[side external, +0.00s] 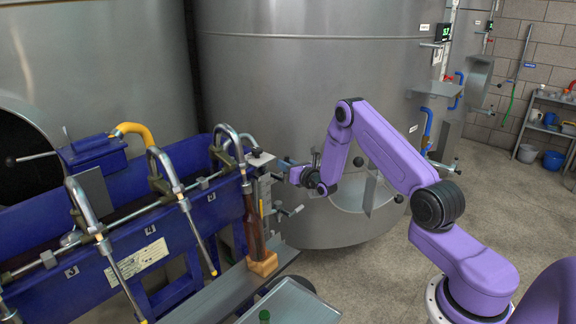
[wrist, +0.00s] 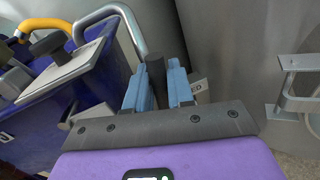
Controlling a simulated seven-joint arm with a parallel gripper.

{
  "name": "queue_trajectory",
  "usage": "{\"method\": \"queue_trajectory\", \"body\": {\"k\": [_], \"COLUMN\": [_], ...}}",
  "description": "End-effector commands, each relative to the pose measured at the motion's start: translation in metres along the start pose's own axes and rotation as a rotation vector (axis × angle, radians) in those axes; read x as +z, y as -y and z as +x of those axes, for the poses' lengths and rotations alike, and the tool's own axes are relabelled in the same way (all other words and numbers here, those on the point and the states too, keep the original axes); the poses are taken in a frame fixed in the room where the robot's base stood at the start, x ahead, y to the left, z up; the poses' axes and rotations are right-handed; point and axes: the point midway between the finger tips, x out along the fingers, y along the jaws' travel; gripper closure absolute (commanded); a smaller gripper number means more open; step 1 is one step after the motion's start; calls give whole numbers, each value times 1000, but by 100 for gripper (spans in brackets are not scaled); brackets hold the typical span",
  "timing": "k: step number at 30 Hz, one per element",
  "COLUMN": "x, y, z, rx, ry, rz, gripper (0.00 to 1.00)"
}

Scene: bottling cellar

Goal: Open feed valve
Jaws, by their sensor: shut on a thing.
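In the wrist view my gripper (wrist: 160,92) has its two blue fingers on either side of a dark upright handle (wrist: 155,68), apparently the feed valve's handle, and is shut on it. In the side view my gripper (side external: 288,166) is at the right end of the blue filler trough (side external: 205,210), beside a grey bracket (side external: 264,190). The handle's pivot and the exact finger contact are hidden there, so I cannot tell the valve's position.
Several curved metal spouts (side external: 165,170) line the trough. A large steel tank (side external: 300,80) stands close behind my gripper. Open floor (side external: 370,265) lies in front of the tank.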

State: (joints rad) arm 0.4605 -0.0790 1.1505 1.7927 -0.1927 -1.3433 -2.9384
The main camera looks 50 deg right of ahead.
Motion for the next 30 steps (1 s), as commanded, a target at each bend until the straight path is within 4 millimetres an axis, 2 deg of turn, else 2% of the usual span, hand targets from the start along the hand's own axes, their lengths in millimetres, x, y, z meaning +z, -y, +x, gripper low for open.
{"method": "queue_trajectory", "body": {"k": [19,20,21,30], "x": [0,0,0,0], "y": [-3,-3,-3,-3], "z": [-1,-1,-1,-1], "rx": [1,1,1,0], "ry": [10,10,9,10], "rz": [-52,-51,-51,-51], "gripper": [100,74,61,61]}}
